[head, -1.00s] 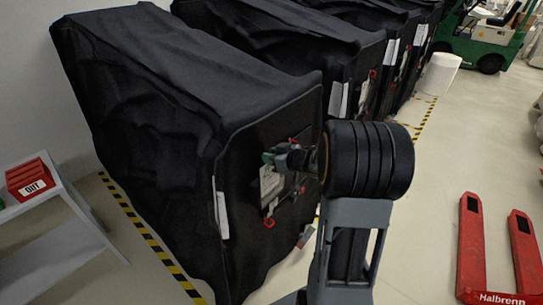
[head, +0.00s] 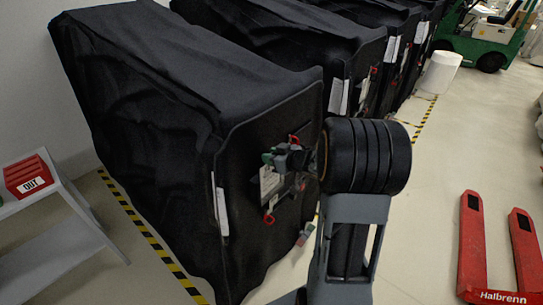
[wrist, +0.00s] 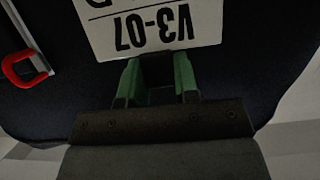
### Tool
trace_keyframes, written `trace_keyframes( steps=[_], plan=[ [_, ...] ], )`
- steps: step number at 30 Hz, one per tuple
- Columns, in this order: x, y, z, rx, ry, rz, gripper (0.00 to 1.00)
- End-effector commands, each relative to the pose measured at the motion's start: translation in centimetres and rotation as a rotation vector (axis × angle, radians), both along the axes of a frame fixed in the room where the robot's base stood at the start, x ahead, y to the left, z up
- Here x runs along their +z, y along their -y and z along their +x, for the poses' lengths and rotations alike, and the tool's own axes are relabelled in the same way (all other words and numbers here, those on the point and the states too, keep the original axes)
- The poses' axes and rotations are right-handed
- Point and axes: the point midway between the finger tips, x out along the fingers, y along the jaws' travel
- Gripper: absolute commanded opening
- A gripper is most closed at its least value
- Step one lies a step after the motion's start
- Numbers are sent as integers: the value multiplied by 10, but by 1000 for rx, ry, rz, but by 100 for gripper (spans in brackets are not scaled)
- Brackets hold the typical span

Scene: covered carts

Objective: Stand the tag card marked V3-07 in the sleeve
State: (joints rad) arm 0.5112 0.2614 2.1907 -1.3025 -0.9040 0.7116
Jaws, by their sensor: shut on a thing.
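The tag card marked V3-07 (wrist: 150,30) is white with black print and reads upside down in the wrist view. My gripper (wrist: 155,80) has green fingertips closed at the card's lower edge there. In the head view my gripper (head: 270,159) is at the front of the nearest black-covered cart, with the card (head: 269,184) partly visible below it. A red ring (head: 268,219) shows beneath the card; a red hook-like piece (wrist: 24,68) beside a pale strip shows left in the wrist view. I cannot make out the sleeve for sure, nor whether the card touches the cover.
The nearest covered cart (head: 150,120) fills the left; more covered carts stand behind it. A white shelf (head: 60,235) with a red box marked OUT (head: 28,177) is at left. A red pallet truck (head: 472,245) stands right. Open floor lies between it and the carts.

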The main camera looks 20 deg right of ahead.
Motion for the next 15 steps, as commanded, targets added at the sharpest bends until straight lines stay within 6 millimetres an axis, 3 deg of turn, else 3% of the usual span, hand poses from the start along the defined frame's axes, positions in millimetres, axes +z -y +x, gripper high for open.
trace_keyframes(
  steps=[9,10,15],
  plan=[
    [-2,0,0,0,0,0,0],
    [-2,0,0,0,0,0,32],
    [-2,0,0,0,0,0,48]
  ],
)
